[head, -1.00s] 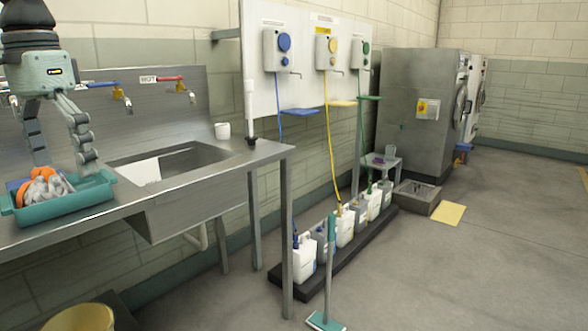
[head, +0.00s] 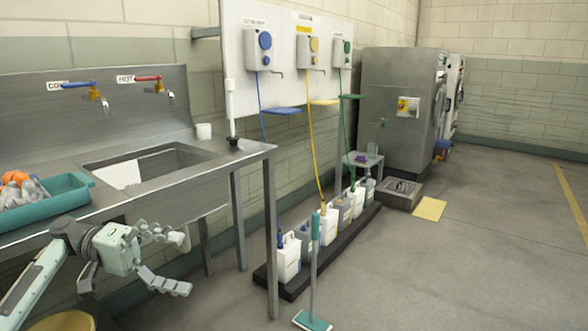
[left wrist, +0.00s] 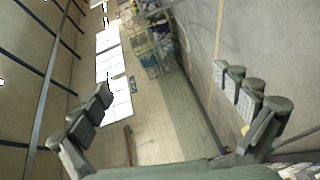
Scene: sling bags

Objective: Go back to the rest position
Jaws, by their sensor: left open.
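My left gripper (head: 178,262) is open and empty in the head view. It hangs in front of the steel sink counter, below the counter's edge, with its fingers pointing right. In the left wrist view its two fingers (left wrist: 170,115) are spread wide with nothing between them. My right gripper is in neither view.
A teal tray (head: 50,208) with orange and grey items stands on the counter (head: 130,206) at the left, beside the sink basin. A teal-headed floor tool (head: 315,265) stands upright near several jugs on a black plinth (head: 290,290). A yellow bucket (head: 68,322) is at the lower left. Open floor lies right.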

